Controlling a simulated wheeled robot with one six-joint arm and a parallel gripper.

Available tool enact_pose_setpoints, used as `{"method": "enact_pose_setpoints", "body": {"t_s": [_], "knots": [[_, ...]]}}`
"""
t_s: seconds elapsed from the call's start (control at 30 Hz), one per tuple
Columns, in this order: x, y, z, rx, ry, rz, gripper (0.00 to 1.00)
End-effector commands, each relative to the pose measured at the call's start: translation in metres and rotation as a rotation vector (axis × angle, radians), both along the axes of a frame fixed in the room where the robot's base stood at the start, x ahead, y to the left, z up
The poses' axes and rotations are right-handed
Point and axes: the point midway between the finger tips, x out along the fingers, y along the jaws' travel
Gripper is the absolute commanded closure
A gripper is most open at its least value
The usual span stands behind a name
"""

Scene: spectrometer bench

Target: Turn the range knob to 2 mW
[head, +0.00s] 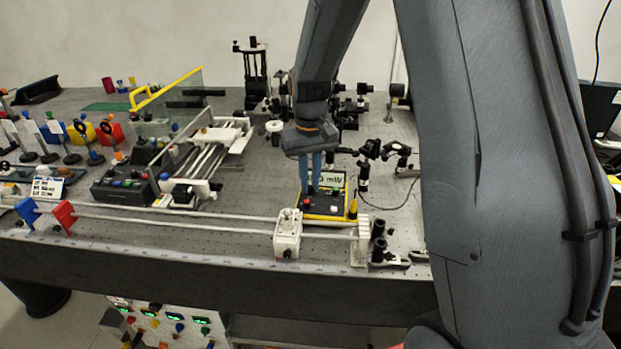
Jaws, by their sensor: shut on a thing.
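The power meter (326,213) is a small black box with yellow edges on the bench, right of centre in the head view. Its pale display (338,181) shows large dark characters, partly hidden by my fingers, so the full reading cannot be made out. My gripper (311,191) points straight down at the left part of the meter's top face. Its blue fingers are close together and shut on the range knob, which they hide. The knob's pointer and setting cannot be seen. A small red button and a light one show on the face.
A white carriage (287,234) on a long rail stands just in front of the meter. A black control box (125,186) and glass-shielded stage lie left. My arm hides the right side.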

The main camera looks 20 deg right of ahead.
Motion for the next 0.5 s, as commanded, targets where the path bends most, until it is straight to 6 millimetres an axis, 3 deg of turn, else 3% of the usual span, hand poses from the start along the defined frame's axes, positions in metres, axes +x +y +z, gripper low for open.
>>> {"method": "enact_pose_setpoints", "body": {"t_s": [0.5], "knots": [[-0.0002,0.0,0.001,0.0,0.001,0.488,1.0]]}}
